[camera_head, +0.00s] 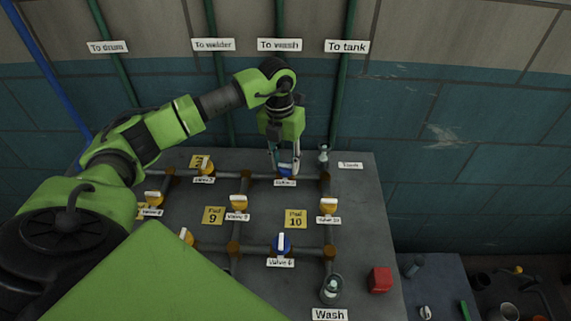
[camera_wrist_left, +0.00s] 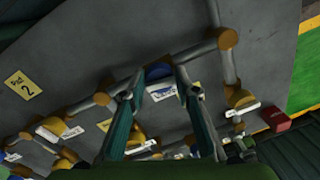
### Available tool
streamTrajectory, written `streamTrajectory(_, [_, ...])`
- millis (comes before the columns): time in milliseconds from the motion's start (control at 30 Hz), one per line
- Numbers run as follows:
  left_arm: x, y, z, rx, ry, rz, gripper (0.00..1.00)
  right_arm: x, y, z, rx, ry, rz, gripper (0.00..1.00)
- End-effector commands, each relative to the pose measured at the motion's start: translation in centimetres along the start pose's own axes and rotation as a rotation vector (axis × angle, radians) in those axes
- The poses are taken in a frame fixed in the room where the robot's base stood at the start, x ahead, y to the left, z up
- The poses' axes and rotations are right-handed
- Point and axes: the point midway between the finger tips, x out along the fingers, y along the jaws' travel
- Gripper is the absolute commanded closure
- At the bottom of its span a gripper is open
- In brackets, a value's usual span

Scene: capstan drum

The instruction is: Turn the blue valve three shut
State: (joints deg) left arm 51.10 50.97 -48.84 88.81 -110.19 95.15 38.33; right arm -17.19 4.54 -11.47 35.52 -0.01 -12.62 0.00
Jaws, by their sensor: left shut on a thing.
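A blue valve (camera_head: 286,170) sits on the top pipe run of the grey panel (camera_head: 365,215), above a white tag (camera_head: 285,183) too small to read surely. It also shows in the left wrist view (camera_wrist_left: 158,71), with its tag below it. My left gripper (camera_head: 284,163) points down at this valve and is shut on it. In the left wrist view, the gripper's two fingers (camera_wrist_left: 162,90) come up on either side of it. The fingers partly hide the valve, so the handle's angle cannot be told. My right gripper is not in view.
Another blue valve (camera_head: 282,244) stands lower on the panel. Several yellow valves, such as one (camera_head: 239,203) by the Pad 9 sign (camera_head: 213,215), surround it. A small bottle (camera_head: 323,154) stands to the right of the gripper. A red box (camera_head: 380,279) lies at the panel's right edge.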

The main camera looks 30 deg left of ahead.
Motion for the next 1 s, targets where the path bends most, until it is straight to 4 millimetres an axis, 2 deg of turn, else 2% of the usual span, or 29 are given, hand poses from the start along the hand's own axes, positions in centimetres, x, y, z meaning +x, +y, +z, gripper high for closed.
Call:
streamTrajectory(300, [0.2, 0.0, 0.2, 0.286, 0.019, 0.000, 0.93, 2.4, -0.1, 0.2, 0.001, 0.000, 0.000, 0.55])
streamTrajectory(1000, [0.1, -0.2, 0.2, 0.947, 0.070, 0.003, 0.93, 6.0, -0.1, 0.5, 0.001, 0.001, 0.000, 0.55])
